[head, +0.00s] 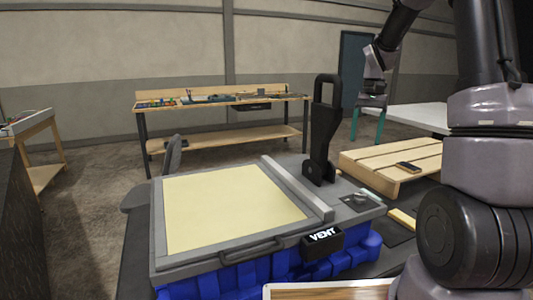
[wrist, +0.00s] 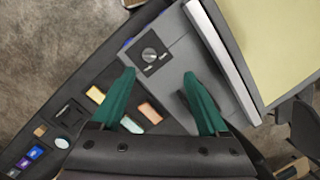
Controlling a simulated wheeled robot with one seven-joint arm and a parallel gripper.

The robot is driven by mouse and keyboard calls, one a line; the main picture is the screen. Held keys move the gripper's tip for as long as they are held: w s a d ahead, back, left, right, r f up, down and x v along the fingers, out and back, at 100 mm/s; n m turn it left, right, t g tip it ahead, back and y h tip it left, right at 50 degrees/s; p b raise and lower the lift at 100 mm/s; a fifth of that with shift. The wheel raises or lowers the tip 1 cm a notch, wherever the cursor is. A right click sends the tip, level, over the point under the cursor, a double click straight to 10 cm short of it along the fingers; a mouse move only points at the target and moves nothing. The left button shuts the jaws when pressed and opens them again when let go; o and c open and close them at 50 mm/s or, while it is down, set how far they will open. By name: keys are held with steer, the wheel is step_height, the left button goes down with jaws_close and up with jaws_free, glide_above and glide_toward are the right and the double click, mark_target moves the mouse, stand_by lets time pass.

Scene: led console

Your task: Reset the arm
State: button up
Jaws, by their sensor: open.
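My gripper (head: 366,140) hangs in the air above the right part of the console, fingers pointing down. Its two green fingers (wrist: 158,75) are wide apart in the wrist view, with nothing held between them. The console has a grey frame (head: 167,262), a pale yellow panel (head: 232,205) and a blue base (head: 280,272). A black upright handle (head: 322,130) stands at its back right, left of my gripper in the head view. A small knob (wrist: 150,55) sits on a dark plate beyond the fingertips. A black "VENT" block (head: 322,240) is on the front.
A wooden slatted pallet (head: 375,163) with a dark phone-like object (head: 408,167) lies right of the console. Coloured blocks (wrist: 150,112) lie on a dark surface near my fingers. A workbench (head: 220,101) stands behind, a teal locker (head: 352,65) at the wall. Floor shows at left.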

steer(key=s+a+r+t, duration=0.3)
steer(key=s+r, duration=0.4)
steer(key=s, duration=0.4)
steer(key=s+a+r+t, duration=0.3)
steer(key=s+r+t, duration=0.2)
steer(key=s, duration=0.6)
steer(key=shift+s+a+r+t+y, duration=0.15)
steer(key=shift+a+r+t+y, duration=0.2)
steer(key=shift+r, duration=0.55)
